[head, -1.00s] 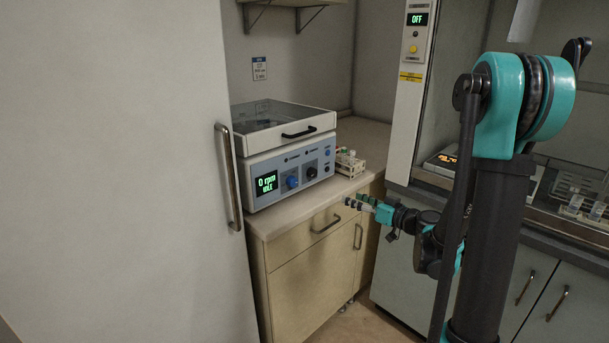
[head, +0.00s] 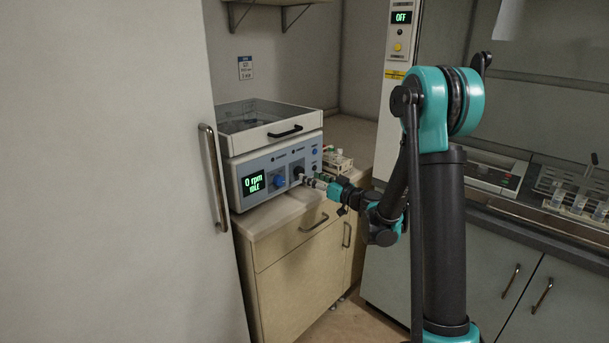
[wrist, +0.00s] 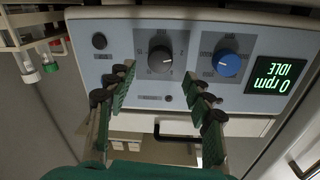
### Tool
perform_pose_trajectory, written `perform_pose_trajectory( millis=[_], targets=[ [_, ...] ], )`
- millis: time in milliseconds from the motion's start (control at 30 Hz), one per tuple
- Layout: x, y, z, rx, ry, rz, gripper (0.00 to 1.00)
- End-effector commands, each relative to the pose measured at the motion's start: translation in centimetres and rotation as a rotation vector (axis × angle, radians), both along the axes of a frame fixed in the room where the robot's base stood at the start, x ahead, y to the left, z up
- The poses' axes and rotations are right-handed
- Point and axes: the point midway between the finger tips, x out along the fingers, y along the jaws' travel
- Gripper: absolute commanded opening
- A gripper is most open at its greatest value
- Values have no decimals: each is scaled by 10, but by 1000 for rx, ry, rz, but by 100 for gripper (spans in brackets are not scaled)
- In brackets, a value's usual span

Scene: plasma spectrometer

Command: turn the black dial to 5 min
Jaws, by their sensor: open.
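The centrifuge-like device (head: 270,142) stands on the beige cabinet, its display reading "0 rpm IDLE". The black dial (wrist: 160,59) is on its front panel, seen upside down in the wrist view. It also shows in the head view (head: 298,171), close to my gripper. A blue dial (wrist: 227,63) sits beside it, left of it in the head view (head: 279,181). My gripper (wrist: 158,80) is open and empty. Its fingertips point at the panel on either side of the black dial, a little below it in the wrist view. I cannot tell whether they touch the panel. The dial's exact setting is too small to read.
A tube rack (head: 337,161) stands right of the device, close to my gripper. It also shows in the wrist view (wrist: 20,28). The cabinet (head: 290,256) with its handles is below. A tall pale door (head: 110,180) with a handle fills the left.

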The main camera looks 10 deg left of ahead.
Motion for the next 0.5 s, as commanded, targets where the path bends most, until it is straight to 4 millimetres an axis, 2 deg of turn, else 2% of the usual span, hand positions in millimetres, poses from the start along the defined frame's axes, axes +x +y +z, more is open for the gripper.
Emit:
perform_pose_trajectory(
  millis=[200,500],
  targets=[
    [21,25,0,0,0,0,52],
    [30,34,0,0,0,0,52]
  ],
)
